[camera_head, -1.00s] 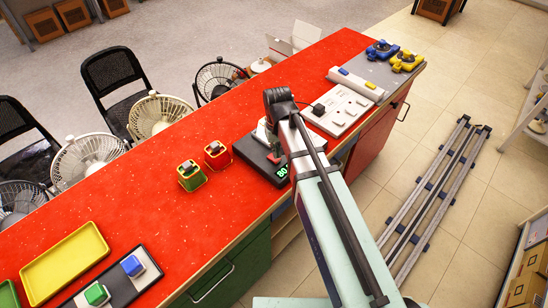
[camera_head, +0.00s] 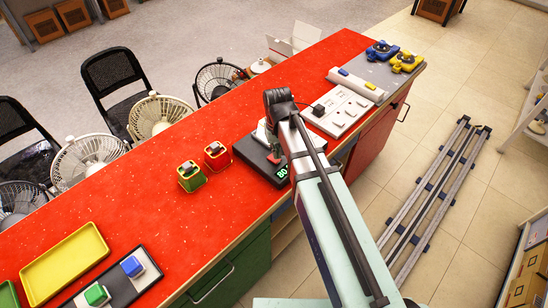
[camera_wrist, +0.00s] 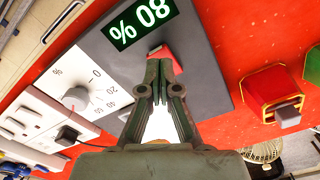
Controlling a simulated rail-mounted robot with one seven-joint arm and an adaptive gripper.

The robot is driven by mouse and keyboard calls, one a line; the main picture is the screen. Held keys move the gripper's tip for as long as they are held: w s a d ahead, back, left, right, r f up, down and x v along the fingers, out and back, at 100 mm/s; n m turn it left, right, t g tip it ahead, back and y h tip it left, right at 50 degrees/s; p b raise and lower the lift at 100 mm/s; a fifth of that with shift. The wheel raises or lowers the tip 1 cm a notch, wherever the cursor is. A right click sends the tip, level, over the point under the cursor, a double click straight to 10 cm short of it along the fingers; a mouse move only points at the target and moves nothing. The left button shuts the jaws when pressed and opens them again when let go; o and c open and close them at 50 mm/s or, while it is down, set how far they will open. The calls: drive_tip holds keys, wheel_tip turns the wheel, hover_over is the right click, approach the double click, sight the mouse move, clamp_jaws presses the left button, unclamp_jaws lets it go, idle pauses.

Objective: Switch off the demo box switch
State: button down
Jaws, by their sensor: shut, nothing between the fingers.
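The demo box (camera_head: 247,152) is a dark grey, flat box on the red counter. Its green display (camera_head: 282,172) reads 80, and in the wrist view the display (camera_wrist: 142,23) shows "80 %" upside down. A red switch (camera_wrist: 163,51) sits beside the display, and a white dial (camera_wrist: 75,98) with a number scale is to its left. My gripper (camera_wrist: 165,66) is shut and empty, its fingertips right at the red switch and partly covering it. I cannot tell whether they touch it. In the head view my arm hides part of the box.
A white panel with sockets and switches (camera_head: 341,108) stands beside the box. A yellow tray (camera_head: 64,262) lies farther left. The counter between is clear.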

drive_tip(key=shift+f+b, duration=0.6)
drive_tip(key=shift+f, duration=0.65)
idle(0.8)
drive_tip(key=shift+r, duration=0.15)
drive_tip(key=shift+r+p, duration=2.6)
drive_tip(key=shift+r, duration=0.8)
